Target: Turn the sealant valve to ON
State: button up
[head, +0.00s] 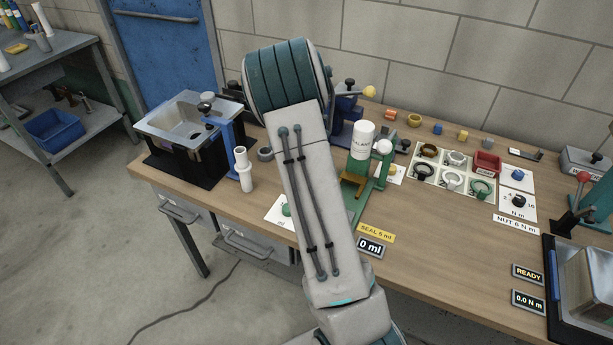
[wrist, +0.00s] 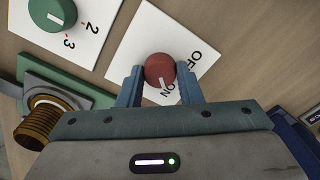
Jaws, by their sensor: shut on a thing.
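The sealant valve is a red round knob (wrist: 158,69) on a white card (wrist: 139,38) marked OFF and ON, seen in the wrist view. Its white pointer line points down the picture, toward the ON lettering. My gripper (wrist: 160,82) has its two blue fingers on either side of the knob and is shut on it. In the head view my arm hides the knob and the gripper. There the white sealant bottle (head: 362,141) stands upright on a green stand (head: 359,203), beside my arm. A display (head: 371,247) below it reads 0 ml, under a yellow SEAL 5 ml label (head: 377,232).
A green knob (wrist: 52,11) on a numbered card lies close to my gripper, with a threaded brass part (wrist: 43,122) nearby. A white fitting (head: 243,169) and a sink (head: 187,121) stand left of my arm. Rings in a tray (head: 428,180) lie to the right.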

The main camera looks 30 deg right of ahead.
jog(key=shift+d, duration=0.1)
jog(key=o, duration=1)
jog(key=shift+s, duration=0.1)
jog(key=shift+r, duration=0.1)
jog(key=shift+r, duration=0.3)
notch_tip(320, 180, up, 13)
jog(key=shift+r+b, duration=0.1)
jog(key=shift+b, duration=0.2)
jog(key=s+a+r+n+t, duration=0.1)
jog(key=s+a+n, duration=0.4)
jog(key=s+n, duration=0.2)
jog(key=s+a+r+n+t, duration=0.1)
jog(key=s+a+n, duration=0.4)
jog(key=s, duration=0.5)
jog(key=s+a+r+n+t, duration=0.1)
jog(key=s+a+r+n, duration=0.2)
jog(key=s+a+n, duration=0.3)
jog(key=shift+s+r+n, duration=0.15)
jog(key=shift+s+n, duration=1.05)
jog(key=shift+n, duration=0.2)
